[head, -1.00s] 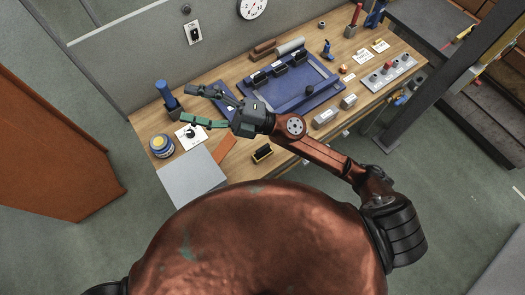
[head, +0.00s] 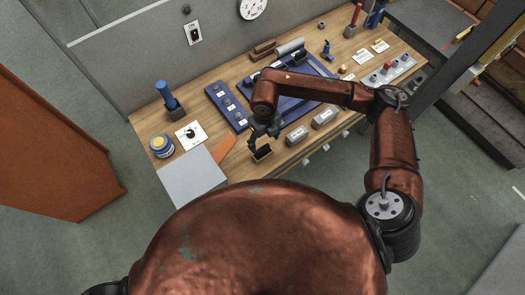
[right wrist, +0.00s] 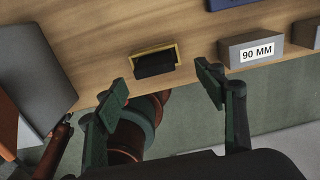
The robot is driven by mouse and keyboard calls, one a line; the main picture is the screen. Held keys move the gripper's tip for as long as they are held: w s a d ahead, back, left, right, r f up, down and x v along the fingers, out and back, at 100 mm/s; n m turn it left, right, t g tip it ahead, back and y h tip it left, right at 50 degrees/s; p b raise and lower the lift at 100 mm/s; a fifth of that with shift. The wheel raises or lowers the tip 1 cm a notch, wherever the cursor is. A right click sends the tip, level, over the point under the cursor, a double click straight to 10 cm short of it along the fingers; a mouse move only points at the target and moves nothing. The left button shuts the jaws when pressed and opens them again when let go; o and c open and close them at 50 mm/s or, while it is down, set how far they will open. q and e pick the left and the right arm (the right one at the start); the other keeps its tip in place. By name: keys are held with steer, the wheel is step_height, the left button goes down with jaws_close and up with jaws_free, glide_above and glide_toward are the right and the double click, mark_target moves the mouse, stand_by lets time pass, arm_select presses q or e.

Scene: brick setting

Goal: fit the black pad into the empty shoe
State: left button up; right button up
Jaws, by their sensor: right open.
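The black pad (head: 264,153), with a brass-coloured edge or backing, lies on the wooden bench near its front edge. It also shows in the right wrist view (right wrist: 154,66). My right gripper (head: 261,133) is above it and, in the wrist view, its two fingers (right wrist: 162,96) are apart with nothing between them. The pad sits ahead of the gap, apart from the fingers. The blue tray (head: 316,93) behind is largely covered by my right arm, so I cannot tell which shoe in it is empty. My left gripper is not in view.
Two grey blocks (head: 297,136), one marked 90 MM, stand right of the pad. A blue strip (head: 222,104) lies behind left. An orange piece (head: 224,147) and a grey sheet (head: 190,180) lie left. A round tin (head: 161,146) and blue-handled tool (head: 168,98) stand farther left.

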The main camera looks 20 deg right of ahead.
mark_target(263, 148)
steer(key=f, duration=0.3)
steer(key=f+p, duration=0.1)
steer(key=shift+s+a+f, duration=0.2)
steer(key=shift+a+f, duration=0.05)
steer(key=shift+a, duration=0.15)
steer(key=shift+f, duration=0.45)
steer(key=c, duration=1.3)
